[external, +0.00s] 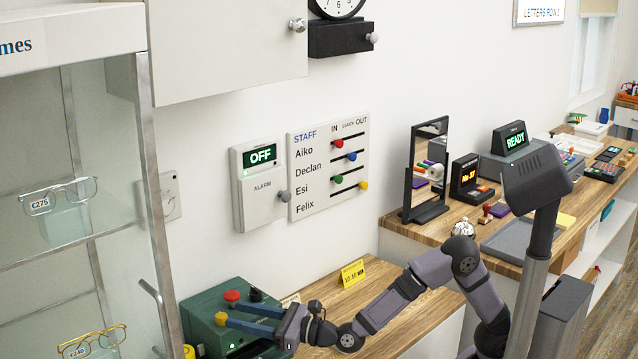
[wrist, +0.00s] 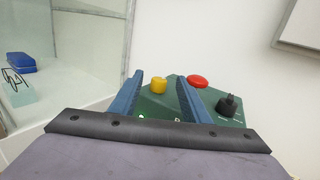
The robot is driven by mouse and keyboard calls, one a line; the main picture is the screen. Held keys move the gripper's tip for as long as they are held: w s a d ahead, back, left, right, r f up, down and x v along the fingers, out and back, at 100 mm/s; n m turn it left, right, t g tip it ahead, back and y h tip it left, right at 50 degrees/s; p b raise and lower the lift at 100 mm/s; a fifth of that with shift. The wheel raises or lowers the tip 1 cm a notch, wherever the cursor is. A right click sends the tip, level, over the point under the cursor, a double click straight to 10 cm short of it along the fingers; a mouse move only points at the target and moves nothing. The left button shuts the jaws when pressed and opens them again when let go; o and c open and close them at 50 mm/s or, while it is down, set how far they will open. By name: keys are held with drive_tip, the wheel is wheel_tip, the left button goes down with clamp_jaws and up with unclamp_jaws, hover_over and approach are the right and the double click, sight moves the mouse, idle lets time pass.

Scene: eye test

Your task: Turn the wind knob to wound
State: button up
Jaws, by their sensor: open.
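No label reading wind or wound is legible in either view. A black box (external: 340,38) under the wall clock (external: 337,6) carries a grey knob (external: 373,38) on its right side, high on the wall. A black knob (wrist: 229,104) with pale marks around it sits on the green box (external: 198,309); I cannot tell which knob is the wind knob. My gripper (external: 226,312) is low over the green box, far below the clock. Its blue fingers are apart, and a yellow button (wrist: 158,85) shows between them in the wrist view. I see nothing held.
A red button (wrist: 197,81) is on the green box beside the right finger. A glass display case (external: 75,200) stands close on the left. An alarm panel (external: 260,185) and a staff board (external: 330,165) hang on the wall. A mirror (external: 427,165) stands on the right counter.

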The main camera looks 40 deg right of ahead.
sight(221, 315)
drive_tip(key=shift+g+y, duration=0.3)
drive_tip(key=shift+g, duration=0.3)
drive_tip(key=shift+f+p+x, duration=0.25)
drive_tip(key=shift+p+x, duration=0.05)
drive_tip(key=shift+x, duration=0.75)
drive_tip(key=shift+f+p+x, duration=0.25)
drive_tip(key=shift+p+x, duration=0.05)
drive_tip(key=shift+x, duration=0.75)
drive_tip(key=shift+f+p+x, duration=0.25)
drive_tip(key=shift+p+x, duration=0.05)
drive_tip(key=shift+x, duration=0.7)
drive_tip(key=shift+d, duration=0.15)
drive_tip(key=c, duration=1)
